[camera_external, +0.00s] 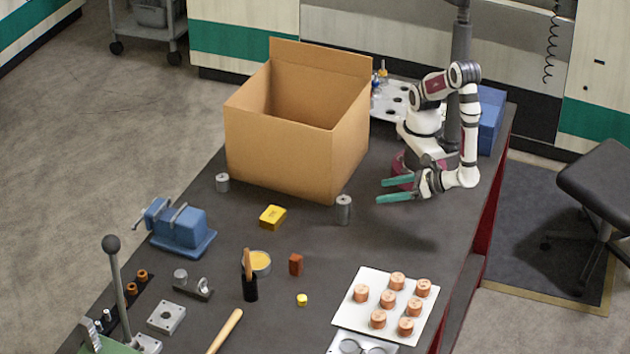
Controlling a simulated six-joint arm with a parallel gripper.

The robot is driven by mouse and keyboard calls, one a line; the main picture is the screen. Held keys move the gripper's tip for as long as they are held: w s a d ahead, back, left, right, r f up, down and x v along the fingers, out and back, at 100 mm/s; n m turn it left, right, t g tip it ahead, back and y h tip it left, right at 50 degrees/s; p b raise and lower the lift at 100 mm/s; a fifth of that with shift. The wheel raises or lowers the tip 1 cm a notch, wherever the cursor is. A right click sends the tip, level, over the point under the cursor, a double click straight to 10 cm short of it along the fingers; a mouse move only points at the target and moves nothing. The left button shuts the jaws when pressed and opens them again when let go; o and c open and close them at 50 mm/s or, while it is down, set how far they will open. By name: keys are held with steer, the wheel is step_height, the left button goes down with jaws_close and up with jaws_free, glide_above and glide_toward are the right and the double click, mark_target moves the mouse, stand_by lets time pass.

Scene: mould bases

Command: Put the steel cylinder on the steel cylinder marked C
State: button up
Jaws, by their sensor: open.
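A tall grey steel cylinder (343,211) stands upright on the table in front of the cardboard box's right corner. It looks like one short cylinder on top of another, but I cannot tell for sure at this size. A shorter grey steel cylinder (222,183) stands upright by the box's left corner. No letter C is readable on either. My gripper (380,191) is open and empty, with its teal fingers pointing left. It is to the right of the tall cylinder and apart from it.
The large open cardboard box (290,150) stands behind both cylinders. A yellow block (272,217) lies between them, nearer the front. A blue vise (182,228) is at left; a white plate (350,310) with several copper pieces is at front right. Table right of the tall cylinder is clear.

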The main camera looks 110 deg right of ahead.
steer(key=s+d+r+m+g+y, duration=0.15)
steer(key=d+r+m+g, duration=0.4)
steer(key=m, duration=0.55)
steer(key=s+d+r+m+g+y, duration=0.1)
steer(key=s+d+r+m+g, duration=0.15)
steer(key=d+m+g, duration=0.6)
steer(key=s+r+m+t+y, duration=0.1)
steer(key=m+y, duration=0.1)
steer(key=m, duration=0.3)
steer(key=r+m+t+y, duration=0.1)
steer(key=m+y, duration=0.2)
steer(key=m, duration=0.1)
steer(key=s+r+m+t+y, duration=0.1)
steer(key=m+y, duration=0.1)
steer(key=m, duration=0.3)
steer(key=shift+s+a+r+m, duration=0.2)
steer(key=shift+s+m, duration=0.15)
